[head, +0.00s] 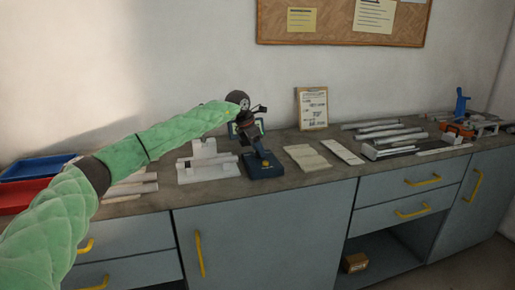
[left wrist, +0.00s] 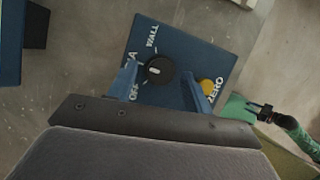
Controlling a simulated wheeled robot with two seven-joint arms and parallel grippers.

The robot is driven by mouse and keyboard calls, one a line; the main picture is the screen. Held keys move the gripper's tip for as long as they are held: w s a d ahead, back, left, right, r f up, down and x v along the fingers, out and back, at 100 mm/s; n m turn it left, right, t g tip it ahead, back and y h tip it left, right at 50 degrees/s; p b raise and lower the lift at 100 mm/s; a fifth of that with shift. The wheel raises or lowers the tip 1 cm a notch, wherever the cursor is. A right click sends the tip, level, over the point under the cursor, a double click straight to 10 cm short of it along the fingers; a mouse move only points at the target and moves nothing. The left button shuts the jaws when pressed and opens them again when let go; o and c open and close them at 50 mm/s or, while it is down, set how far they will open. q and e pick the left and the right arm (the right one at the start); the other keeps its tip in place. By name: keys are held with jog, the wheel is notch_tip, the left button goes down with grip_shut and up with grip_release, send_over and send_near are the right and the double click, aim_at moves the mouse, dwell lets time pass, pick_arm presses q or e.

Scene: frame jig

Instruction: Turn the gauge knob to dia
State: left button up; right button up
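The blue gauge box (head: 264,171) stands on the bench just below my left gripper (head: 257,147). The left wrist view shows its top face (left wrist: 187,45) with WALL, OFF and ZERO lettering and a partly hidden label ending in A. The round black knob (left wrist: 159,70) has a white mark left of its middle; I cannot tell which label it points to. A yellow button (left wrist: 209,87) sits beside it. My left gripper's blue fingers are apart, one either side of the knob, with no clear contact visible.
A white jig (head: 208,162) with tubes stands left of the gauge. Flat light strips (head: 307,157) lie to its right, with a clipboard (head: 312,108) behind. Red (head: 22,194) and blue (head: 37,166) trays are at the far left.

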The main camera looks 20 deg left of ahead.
aim_at(251, 158)
pick_arm(q)
jog(key=shift+s+a+r, duration=0.1)
jog(key=shift+a+r, duration=0.05)
jog(key=shift+r, duration=0.3)
jog(key=b+v, duration=0.1)
jog(key=v, duration=0.6)
pick_arm(e)
jog(key=shift+t, duration=0.3)
notch_tip(251, 158, down, 5)
jog(key=shift+w+a+r, duration=0.1)
jog(key=shift+w+r, duration=0.05)
jog(key=shift+r, duration=0.05)
pick_arm(q)
jog(key=shift+f, duration=0.1)
